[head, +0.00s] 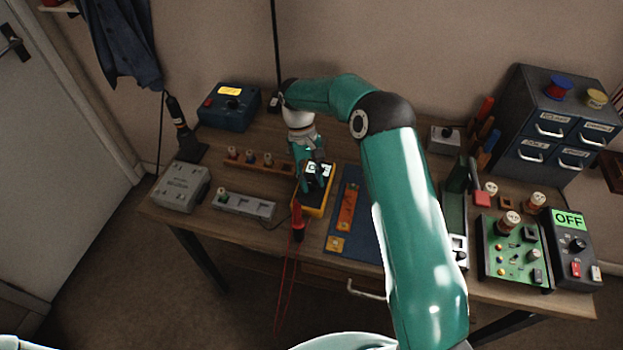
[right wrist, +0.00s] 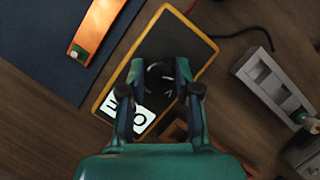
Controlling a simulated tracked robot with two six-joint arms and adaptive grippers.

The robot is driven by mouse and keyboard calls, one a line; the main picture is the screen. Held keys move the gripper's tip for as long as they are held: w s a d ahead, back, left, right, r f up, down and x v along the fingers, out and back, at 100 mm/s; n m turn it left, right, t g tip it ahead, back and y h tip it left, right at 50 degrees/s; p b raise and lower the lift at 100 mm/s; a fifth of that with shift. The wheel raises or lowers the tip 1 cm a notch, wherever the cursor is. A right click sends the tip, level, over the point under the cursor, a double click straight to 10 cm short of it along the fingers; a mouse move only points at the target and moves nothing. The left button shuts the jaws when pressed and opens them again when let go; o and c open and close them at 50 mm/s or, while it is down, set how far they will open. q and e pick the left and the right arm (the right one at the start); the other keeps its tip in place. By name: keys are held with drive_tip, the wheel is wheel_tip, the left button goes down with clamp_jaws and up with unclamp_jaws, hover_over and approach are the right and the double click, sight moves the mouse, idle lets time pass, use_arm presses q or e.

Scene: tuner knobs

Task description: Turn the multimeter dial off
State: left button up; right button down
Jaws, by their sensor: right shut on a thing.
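The multimeter (head: 316,203) is a dark box with an orange-yellow rim, lying on the wooden bench below my right gripper (head: 309,172). In the right wrist view the multimeter (right wrist: 199,50) lies tilted across the middle. Its round black dial (right wrist: 159,74) sits between the two fingers of my right gripper (right wrist: 160,82), which is shut on it. A white screen (right wrist: 128,112) with large dark characters shows partly behind a finger; I cannot read it fully. Much of the multimeter is covered by the gripper in the head view. My left gripper is not in view.
Red leads (head: 297,222) hang from the multimeter over the bench's front edge. A grey strip (head: 244,206) stands to its left and a blue mat (head: 356,238) lies to its right. A green board (head: 514,250) and a box showing OFF (head: 569,220) stand at far right.

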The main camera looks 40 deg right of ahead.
drive_tip(key=shift+w+r+n+h, duration=0.1)
drive_tip(key=shift+w+n+h, duration=0.2)
drive_tip(key=shift+n, duration=0.3)
drive_tip(key=c, duration=1.1)
unclamp_jaws()
drive_tip(key=shift+o, duration=1.3)
drive_tip(key=shift+s, duration=0.15)
drive_tip(key=v, duration=1.1)
drive_tip(key=shift+r, duration=0.35)
drive_tip(key=shift+w, duration=0.2)
